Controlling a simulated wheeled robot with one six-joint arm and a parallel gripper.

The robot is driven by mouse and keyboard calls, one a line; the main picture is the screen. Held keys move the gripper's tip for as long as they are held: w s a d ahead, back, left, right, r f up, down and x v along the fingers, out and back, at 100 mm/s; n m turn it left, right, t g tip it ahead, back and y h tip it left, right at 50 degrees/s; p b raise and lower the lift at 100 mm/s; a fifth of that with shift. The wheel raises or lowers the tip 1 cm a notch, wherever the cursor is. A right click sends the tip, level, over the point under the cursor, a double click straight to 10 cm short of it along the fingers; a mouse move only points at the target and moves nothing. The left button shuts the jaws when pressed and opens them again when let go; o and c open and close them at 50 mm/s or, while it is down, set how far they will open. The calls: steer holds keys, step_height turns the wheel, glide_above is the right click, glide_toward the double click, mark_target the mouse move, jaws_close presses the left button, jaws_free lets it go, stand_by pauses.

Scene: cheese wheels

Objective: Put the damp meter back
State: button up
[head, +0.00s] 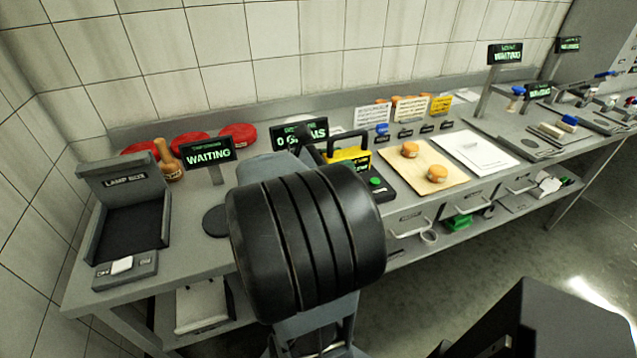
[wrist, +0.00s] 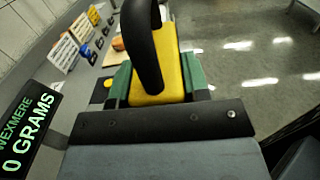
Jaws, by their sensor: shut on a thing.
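The damp meter looks to be the yellow block with a black loop handle (head: 349,157), seen just past my arm in the head view. In the wrist view its yellow body (wrist: 181,86) fills the top middle, with the black handle arching over it. My gripper (wrist: 158,84) is shut on it, with green finger parts at both sides of the yellow body. The meter's underside is hidden, so I cannot tell whether it touches the bench. In the head view my arm hides most of the gripper.
A scale display (head: 300,135) reading 0 grams stands beside the meter. To the right lie a board (head: 422,178) with round cheeses and white paper (head: 475,152). A lamp box (head: 126,180) stands left.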

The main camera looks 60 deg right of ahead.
steer(key=w+d+f, duration=0.2)
steer(key=w, duration=0.1)
steer(key=w+d+f, duration=0.2)
steer(key=w+f, duration=0.1)
steer(key=w+d+f, duration=0.2)
steer(key=w, duration=0.1)
steer(key=shift+w+d+f, duration=0.1)
steer(key=shift+w+f, duration=0.05)
steer(key=shift+f, duration=0.2)
steer(key=shift+w+d+f, duration=0.3)
steer(key=shift+w+f, duration=0.1)
steer(key=shift+f, duration=0.25)
steer(key=shift+w+f, duration=0.1)
steer(key=shift+f, duration=1.5)
steer(key=shift+b, duration=0.3)
steer(key=shift+f, duration=0.2)
steer(key=o, duration=1.2)
steer(key=shift+c, duration=0.2)
steer(key=shift+r, duration=0.1)
